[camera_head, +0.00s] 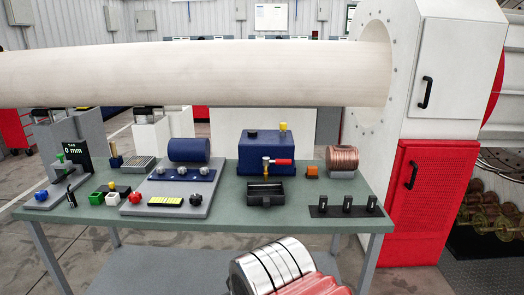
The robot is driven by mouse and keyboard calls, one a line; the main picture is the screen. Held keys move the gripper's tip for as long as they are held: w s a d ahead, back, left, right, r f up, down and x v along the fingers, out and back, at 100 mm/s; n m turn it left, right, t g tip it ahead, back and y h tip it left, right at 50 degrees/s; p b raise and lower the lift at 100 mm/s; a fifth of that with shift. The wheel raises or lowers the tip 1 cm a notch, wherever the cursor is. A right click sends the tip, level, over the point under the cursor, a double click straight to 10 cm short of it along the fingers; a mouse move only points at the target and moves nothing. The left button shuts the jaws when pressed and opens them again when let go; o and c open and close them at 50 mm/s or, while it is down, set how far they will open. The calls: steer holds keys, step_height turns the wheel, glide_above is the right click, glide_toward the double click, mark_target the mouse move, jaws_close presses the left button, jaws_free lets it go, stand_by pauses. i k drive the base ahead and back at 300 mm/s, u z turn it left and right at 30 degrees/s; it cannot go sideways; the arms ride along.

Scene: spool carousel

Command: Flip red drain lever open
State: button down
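The red drain lever (283,162) is small. It sits on a brass valve (266,166) at the front of a dark blue tank (258,148) on the green workbench. The lever points to the right and lies about level, crosswise to the valve's spout. A black open tray (265,198) stands in front of the tank, just below the valve. A yellow knob (283,128) and a dark cap show on the tank's top. My gripper is not in view, and nothing touches the lever.
A black switch strip (345,207) lies at the front right. A grey control panel (170,194) is left. A large pale tube (190,70) crosses above the bench.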

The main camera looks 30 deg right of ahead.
mark_target(266, 162)
steer(key=u, duration=0.05)
steer(key=i, duration=1.5)
steer(key=z, duration=0.6)
